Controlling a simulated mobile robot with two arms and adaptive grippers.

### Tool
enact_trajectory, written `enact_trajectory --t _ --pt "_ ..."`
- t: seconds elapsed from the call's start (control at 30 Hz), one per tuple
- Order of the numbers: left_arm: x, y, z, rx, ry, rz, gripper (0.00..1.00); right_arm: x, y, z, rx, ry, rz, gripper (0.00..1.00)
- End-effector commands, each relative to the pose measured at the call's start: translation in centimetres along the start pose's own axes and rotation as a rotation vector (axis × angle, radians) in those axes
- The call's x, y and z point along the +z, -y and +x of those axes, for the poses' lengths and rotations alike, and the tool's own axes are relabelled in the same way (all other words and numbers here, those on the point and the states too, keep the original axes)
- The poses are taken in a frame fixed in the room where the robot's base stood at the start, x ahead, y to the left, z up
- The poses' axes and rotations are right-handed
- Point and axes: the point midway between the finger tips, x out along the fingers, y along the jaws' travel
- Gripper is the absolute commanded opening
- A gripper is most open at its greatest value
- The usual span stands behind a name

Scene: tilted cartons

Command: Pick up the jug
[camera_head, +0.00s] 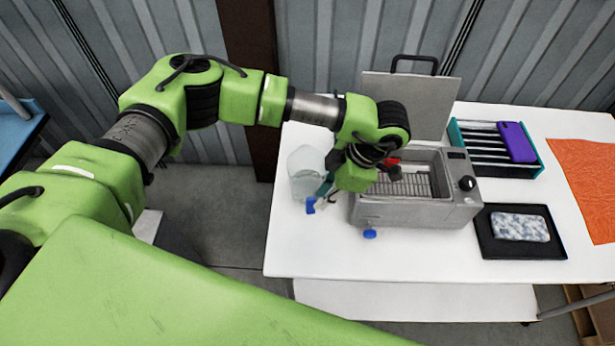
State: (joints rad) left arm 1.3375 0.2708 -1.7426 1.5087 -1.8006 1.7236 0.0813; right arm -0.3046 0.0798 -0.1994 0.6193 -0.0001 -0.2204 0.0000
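The jug (303,170) is a clear, pale container standing upright at the left end of the white table, left of the grey metal bath. My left arm reaches in from the left and bends down over the table. My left gripper (326,190) is low at the jug's right side, between it and the bath. The fingers are small and partly hidden by the wrist. I cannot tell whether they touch the jug or its handle, or whether they are open. My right gripper is out of view.
The grey bath (415,213) has a wire basket inside and a raised lid (412,100). A teal rack (490,150) holds a purple item (516,142). A black tray (490,246) holds a patterned item (520,227). An orange cloth (585,185) lies at right. The front-left table is clear.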

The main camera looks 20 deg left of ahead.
Motion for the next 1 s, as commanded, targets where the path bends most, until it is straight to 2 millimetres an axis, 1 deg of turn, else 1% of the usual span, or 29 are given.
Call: enact_trajectory --t 0.13,0.3,0.43,0.67,0.7,0.73,0.77,1.0 --pt "-0.1 0.0 1.3 -0.002 -0.002 -0.002 0.15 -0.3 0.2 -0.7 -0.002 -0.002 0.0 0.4" --pt "-0.1 0.0 4.0 -0.003 -0.002 -0.002 0.15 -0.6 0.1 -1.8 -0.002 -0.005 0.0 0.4" --pt "-0.1 0.0 5.3 -0.001 0.0 -0.001 0.15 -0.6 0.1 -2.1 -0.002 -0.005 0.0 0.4" --pt "0.0 0.0 5.7 0.0 0.001 -0.001 0.15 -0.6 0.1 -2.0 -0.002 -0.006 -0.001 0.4" --pt "0.0 0.0 5.7 0.0 0.001 -0.001 0.13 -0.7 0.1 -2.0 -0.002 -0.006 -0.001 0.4" --pt "0.0 0.0 5.7 0.0 0.001 -0.001 0.05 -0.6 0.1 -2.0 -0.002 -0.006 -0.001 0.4" --pt "0.0 0.0 5.7 0.0 0.001 -0.001 0.0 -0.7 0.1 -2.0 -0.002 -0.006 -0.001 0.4" --pt "0.0 -0.1 5.6 0.001 0.001 -0.001 0.0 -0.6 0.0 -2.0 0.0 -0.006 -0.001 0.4"
